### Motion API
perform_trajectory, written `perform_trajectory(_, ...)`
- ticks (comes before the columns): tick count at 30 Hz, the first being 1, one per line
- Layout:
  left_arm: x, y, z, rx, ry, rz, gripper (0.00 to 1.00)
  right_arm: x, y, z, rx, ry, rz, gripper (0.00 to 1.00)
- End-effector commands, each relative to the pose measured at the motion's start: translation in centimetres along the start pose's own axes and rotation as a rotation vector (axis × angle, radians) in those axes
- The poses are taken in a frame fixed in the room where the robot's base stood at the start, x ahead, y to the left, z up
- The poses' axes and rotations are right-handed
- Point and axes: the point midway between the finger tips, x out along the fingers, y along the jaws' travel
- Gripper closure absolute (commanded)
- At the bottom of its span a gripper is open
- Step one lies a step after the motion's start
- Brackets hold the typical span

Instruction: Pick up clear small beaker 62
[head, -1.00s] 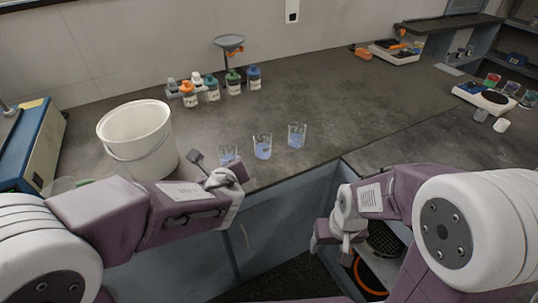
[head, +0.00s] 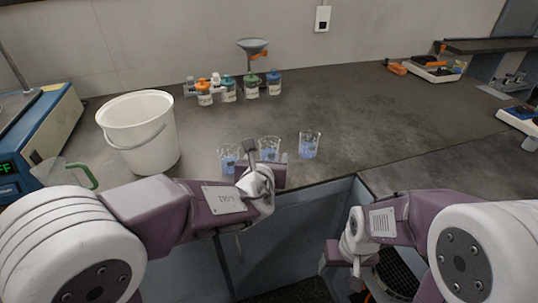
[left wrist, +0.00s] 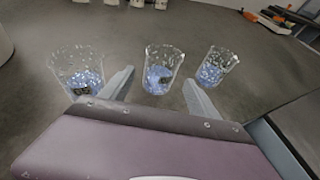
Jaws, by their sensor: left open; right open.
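Three clear small beakers holding blue contents stand in a row near the counter's front edge: left (head: 229,157), middle (head: 269,147) and right (head: 309,145). The left wrist view also shows the left (left wrist: 77,72), middle (left wrist: 160,72) and right (left wrist: 216,67) ones. Small dark labels show on the left and middle beakers, but I cannot read which is 62. My left gripper (head: 264,162) is open and empty at the front edge. In the left wrist view its fingers point toward the middle beaker, one to each side. My right gripper (head: 346,264) is open, low in front of the counter.
A white bucket (head: 138,135) and a green-handled jug (head: 62,172) stand to the left. Several coloured-cap bottles (head: 250,88) and a funnel on a stand (head: 252,46) are behind the beakers. The counter (head: 370,115) behind and right of the beakers is clear.

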Motion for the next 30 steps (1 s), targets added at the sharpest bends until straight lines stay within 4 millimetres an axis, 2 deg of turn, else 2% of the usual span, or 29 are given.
perform_trajectory(7, 4.3, 0.2, -0.1, -0.001, 0.001, 0.001, 0.30, 1.2, 0.0, 0.1, 0.000, 0.000, 0.000, 0.33)
perform_trajectory(15, 4.9, 0.1, 0.1, -0.002, 0.000, -0.001, 0.30, 1.2, 0.0, 0.1, 0.000, 0.000, 0.000, 0.33)
perform_trajectory(16, 4.9, 0.1, 0.1, -0.002, 0.000, -0.001, 0.32, 1.2, 0.0, 0.1, 0.000, 0.000, 0.000, 0.33)
perform_trajectory(23, 4.9, 0.1, 0.1, -0.002, 0.000, -0.001, 0.96, 1.2, 0.0, 0.1, 0.000, 0.000, 0.000, 0.33)
perform_trajectory(24, 4.9, 0.1, 0.1, -0.002, 0.000, -0.001, 0.99, 1.2, 0.0, 0.1, 0.000, 0.000, 0.000, 0.33)
perform_trajectory(30, 4.9, 0.1, 0.1, -0.002, 0.000, -0.001, 0.99, 1.2, 0.0, 0.1, 0.000, 0.000, 0.000, 0.33)
